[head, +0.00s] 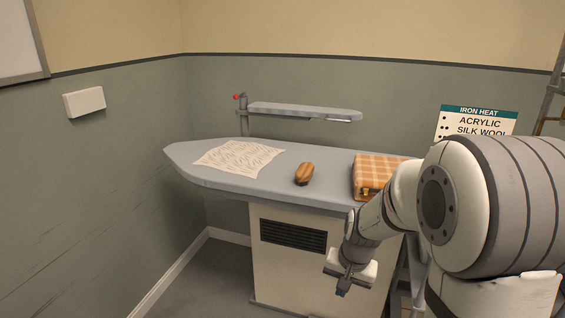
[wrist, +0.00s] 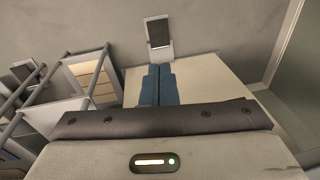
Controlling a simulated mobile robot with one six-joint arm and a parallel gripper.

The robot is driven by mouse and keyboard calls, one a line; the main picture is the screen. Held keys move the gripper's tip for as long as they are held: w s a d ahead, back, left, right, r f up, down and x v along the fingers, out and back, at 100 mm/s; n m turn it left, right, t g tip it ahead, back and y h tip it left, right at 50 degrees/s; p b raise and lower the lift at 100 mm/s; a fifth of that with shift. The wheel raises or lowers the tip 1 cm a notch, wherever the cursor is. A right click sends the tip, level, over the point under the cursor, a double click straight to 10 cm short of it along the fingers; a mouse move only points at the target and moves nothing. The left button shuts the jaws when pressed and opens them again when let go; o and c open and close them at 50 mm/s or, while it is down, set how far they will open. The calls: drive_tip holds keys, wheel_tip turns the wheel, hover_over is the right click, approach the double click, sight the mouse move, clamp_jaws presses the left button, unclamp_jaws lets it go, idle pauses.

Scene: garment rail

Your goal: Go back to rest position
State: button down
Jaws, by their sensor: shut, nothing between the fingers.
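My gripper (head: 343,288) hangs low in front of the ironing station's base in the head view, pointing down and holding nothing. In the wrist view its two blue fingers (wrist: 158,84) are together. My arm is bent at the right side of the head view and hides part of the station's right end. The grey ironing board (head: 225,182) is behind and above the gripper, and the gripper is apart from it.
On the board lie a wrinkled cream cloth (head: 238,157), a brown brush-like object (head: 304,174) and a plaid case (head: 378,172). A narrow sleeve board (head: 305,111) stands behind. A vented cabinet (head: 285,270) is below. Floor (head: 205,285) at left is clear.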

drive_tip(key=s+r+n+t+h+p, duration=0.1)
drive_tip(key=s+r+n+p, duration=0.3)
drive_tip(key=s+r+p, duration=0.6)
drive_tip(key=s+r, duration=0.7)
drive_tip(key=r, duration=0.5)
drive_tip(key=shift+d+r, duration=0.15)
drive_tip(key=shift+d, duration=0.2)
drive_tip(key=shift+s, duration=0.1)
